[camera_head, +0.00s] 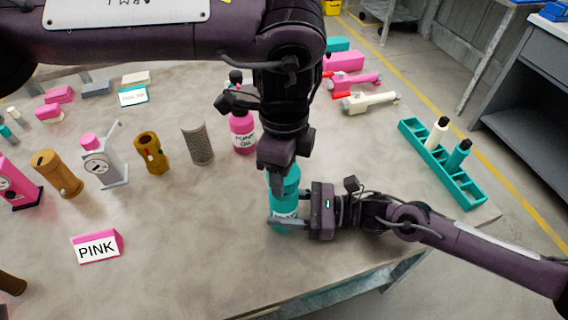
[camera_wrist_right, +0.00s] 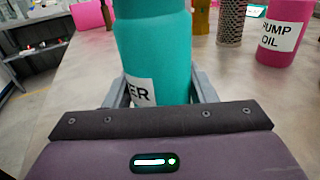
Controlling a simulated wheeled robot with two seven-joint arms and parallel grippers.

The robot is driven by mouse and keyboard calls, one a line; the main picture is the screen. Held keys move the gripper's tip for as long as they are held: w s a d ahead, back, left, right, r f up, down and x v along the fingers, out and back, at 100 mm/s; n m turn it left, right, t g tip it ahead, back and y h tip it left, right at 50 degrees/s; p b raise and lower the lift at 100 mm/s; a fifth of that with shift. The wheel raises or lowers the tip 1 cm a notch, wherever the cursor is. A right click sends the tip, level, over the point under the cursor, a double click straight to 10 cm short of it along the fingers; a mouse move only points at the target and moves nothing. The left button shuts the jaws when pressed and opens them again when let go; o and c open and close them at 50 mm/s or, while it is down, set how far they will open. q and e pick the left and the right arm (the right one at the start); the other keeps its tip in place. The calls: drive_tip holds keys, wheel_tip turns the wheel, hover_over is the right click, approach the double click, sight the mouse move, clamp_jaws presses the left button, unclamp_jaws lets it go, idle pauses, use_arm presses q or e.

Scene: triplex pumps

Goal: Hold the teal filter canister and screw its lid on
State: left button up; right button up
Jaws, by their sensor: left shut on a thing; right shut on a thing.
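The teal filter canister (camera_head: 285,205) stands upright near the front middle of the table. It also shows in the right wrist view (camera_wrist_right: 157,55), with a white label ending in "ER". My right gripper (camera_head: 292,213) is shut on the canister's body from the right, low down, one finger on each side. My left gripper (camera_head: 281,178) comes straight down over the canister's top and is shut at the lid. The lid is mostly hidden by the left gripper, and the seam between lid and canister cannot be made out.
A pink pump oil bottle (camera_head: 242,134) stands just behind the canister. A mesh cylinder (camera_head: 197,145) and a brass-coloured part (camera_head: 151,153) stand to the left. A teal rack (camera_head: 417,137) holds two bottles at right. The table's front edge is close.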

sight(284, 203)
use_arm(q)
drive_tip(key=shift+f, duration=0.9)
drive_tip(key=shift+f, duration=0.5)
